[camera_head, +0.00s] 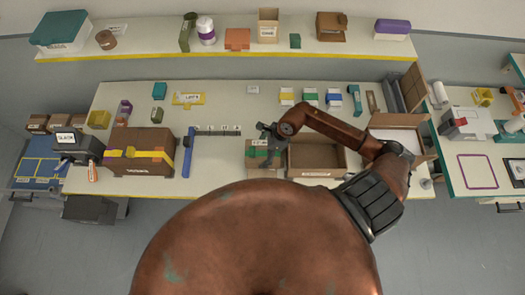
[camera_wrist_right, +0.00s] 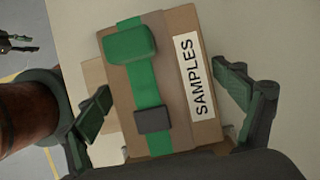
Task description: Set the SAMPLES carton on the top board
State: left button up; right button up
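The SAMPLES carton (camera_head: 255,161) is a brown box with a green band and a white label, standing on the workbench in the head view. In the right wrist view the carton (camera_wrist_right: 175,90) fills the middle, its label readable along one side, with a green block and a dark buckle on its band. My right gripper (camera_head: 268,141) is over the carton, partly covering it. Its fingers (camera_wrist_right: 165,95) are spread on either side of the carton, with narrow gaps visible. The top board (camera_head: 350,47) is the long pale shelf along the back.
The top board carries several boxes and jars, with bare gaps between them. An open cardboard tray (camera_head: 315,172) stands just right of the carton. A brown case with a yellow band (camera_head: 137,153) and a blue bar (camera_head: 188,153) lie left. The bench between bar and carton is mostly clear.

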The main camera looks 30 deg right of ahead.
jog(key=shift+o, duration=0.7)
jog(key=shift+d+r, duration=0.2)
jog(key=shift+r, duration=0.3)
jog(key=b+v, duration=0.2)
jog(key=v, duration=0.8)
jog(key=shift+s, duration=0.2)
jog(key=shift+d+r, duration=0.15)
jog(key=shift+r, duration=0.25)
